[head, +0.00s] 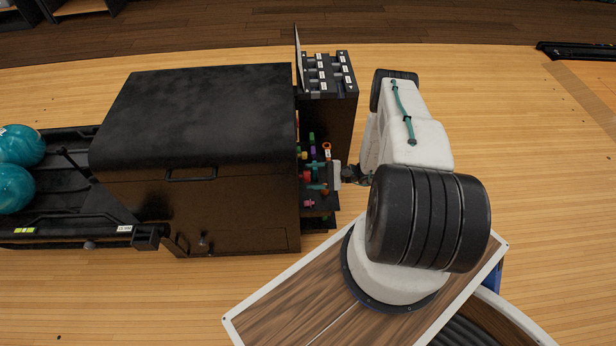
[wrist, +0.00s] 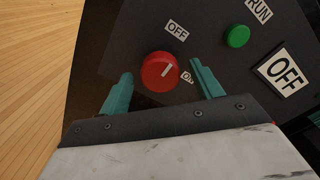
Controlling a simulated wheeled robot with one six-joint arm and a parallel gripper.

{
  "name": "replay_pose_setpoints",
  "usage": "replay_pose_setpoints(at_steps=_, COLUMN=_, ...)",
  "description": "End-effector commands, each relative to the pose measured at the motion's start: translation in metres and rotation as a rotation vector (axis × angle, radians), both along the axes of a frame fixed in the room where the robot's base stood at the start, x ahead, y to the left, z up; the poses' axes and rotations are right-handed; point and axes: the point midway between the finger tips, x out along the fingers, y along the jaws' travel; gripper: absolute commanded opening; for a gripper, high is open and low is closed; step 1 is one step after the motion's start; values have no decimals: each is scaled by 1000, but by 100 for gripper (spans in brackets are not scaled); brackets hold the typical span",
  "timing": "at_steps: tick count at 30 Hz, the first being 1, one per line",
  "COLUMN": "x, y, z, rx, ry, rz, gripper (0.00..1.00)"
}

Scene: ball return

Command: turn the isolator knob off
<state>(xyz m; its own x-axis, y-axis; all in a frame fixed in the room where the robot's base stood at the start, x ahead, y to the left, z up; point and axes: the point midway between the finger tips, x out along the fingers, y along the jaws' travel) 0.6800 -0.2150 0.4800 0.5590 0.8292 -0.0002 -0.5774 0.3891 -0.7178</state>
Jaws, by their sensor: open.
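The red isolator knob (wrist: 153,79) sits on a dark panel in the wrist view. Its white mark slants to the upper right, between a white OFF label (wrist: 177,30) above it and a partly hidden label (wrist: 187,77) to its right, of which an "O" shows. My gripper (wrist: 161,73) is open, with one teal finger on the left of the knob and one on the right. I cannot tell whether either finger touches it. In the head view my gripper (head: 317,176) is at the control side of the black machine, and the red knob (head: 307,176) shows small between the fingers.
A green button (wrist: 237,36) with a RUN label (wrist: 258,10) and a large OFF plate (wrist: 285,71) are on the same panel. The black machine cabinet (head: 200,120) stands at left, with teal balls (head: 20,146) on its rack. Wooden floor is clear behind my arm.

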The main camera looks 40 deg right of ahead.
Motion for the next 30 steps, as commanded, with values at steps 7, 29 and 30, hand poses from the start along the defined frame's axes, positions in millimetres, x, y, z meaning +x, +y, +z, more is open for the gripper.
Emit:
replay_pose_setpoints(at_steps=7, x=-23, y=-36, z=0, rx=-1, ry=0, rz=-5, gripper=65)
replay_pose_setpoints(at_steps=29, x=-32, y=-48, z=0, rx=0, ry=1, rz=-2, gripper=65)
replay_pose_setpoints(at_steps=30, x=-32, y=-48, z=0, rx=3, ry=6, rz=-2, gripper=65)
